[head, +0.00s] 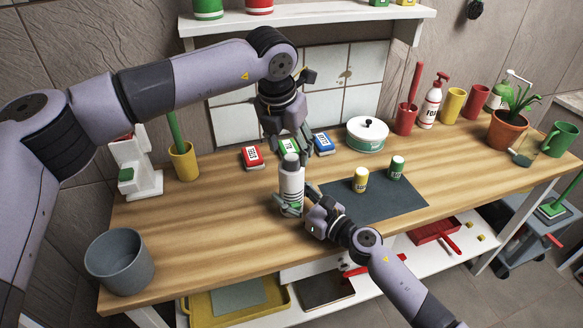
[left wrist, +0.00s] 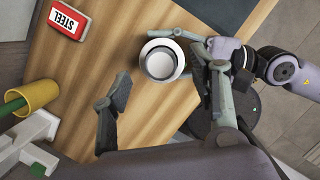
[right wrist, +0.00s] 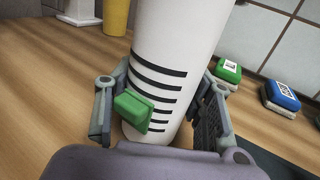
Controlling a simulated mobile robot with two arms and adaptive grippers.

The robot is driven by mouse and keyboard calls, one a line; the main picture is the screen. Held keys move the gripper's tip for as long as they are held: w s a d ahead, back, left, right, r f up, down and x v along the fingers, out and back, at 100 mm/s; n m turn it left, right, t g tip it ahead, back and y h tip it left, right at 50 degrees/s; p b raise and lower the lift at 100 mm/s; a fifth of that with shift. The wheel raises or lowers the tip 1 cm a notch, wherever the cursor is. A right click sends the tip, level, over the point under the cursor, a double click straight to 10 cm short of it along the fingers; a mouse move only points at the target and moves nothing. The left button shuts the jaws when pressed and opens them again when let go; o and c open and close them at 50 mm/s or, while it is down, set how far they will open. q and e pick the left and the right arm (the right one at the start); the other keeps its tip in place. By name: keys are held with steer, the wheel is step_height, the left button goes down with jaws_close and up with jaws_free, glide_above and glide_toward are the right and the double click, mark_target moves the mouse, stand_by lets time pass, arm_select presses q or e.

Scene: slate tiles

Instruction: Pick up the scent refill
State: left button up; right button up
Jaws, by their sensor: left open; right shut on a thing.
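A white bottle with black stripes and a grey top (head: 291,184) stands upright near the middle of the worktop. My right gripper (head: 300,208) is shut around its lower part; the right wrist view shows the bottle (right wrist: 172,55) between the fingers, with a green block (right wrist: 133,110) on its near side. My left gripper (head: 290,147) is open and empty above it. Small yellow (head: 360,180) and green (head: 396,168) canisters stand on a dark mat. I cannot tell which thing is the scent refill.
Red (head: 252,157), green (head: 288,149) and blue (head: 323,144) labelled boxes lie behind the bottle. A round white-and-green tin (head: 367,135) stands behind the mat (head: 385,204). A grey bucket (head: 119,262) is at front left. The front-middle wood is clear.

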mark_target(291, 168)
arm_select(q)
steer(key=x, duration=0.2)
steer(key=shift+d+f, duration=0.1)
steer(key=shift+f, duration=0.3)
steer(key=c, duration=1.2)
